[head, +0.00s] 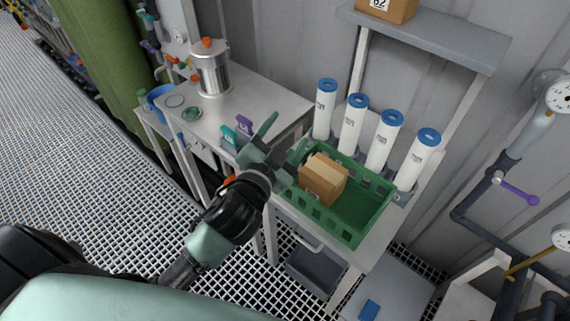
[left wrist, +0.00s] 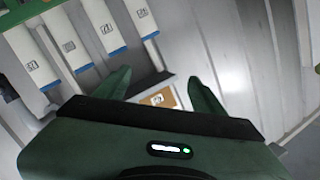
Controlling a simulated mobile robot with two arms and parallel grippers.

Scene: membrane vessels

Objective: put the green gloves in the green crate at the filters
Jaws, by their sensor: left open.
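The green crate (head: 358,236) stands on the bench in front of the row of white filters (head: 352,124), which have blue caps. A cardboard box (head: 322,180) sits in its left part; the right part of its floor is bare. My left gripper (head: 287,132) is open and empty, above the crate's left end. Its two green fingers also show apart in the left wrist view (left wrist: 160,82), with the filters (left wrist: 100,35) at upper left. I cannot make out any green gloves in either view. My right gripper is not in view.
A grey shelf (head: 430,38) with a cardboard box (head: 388,8) is above the filters. Pipes and gauges are at right.

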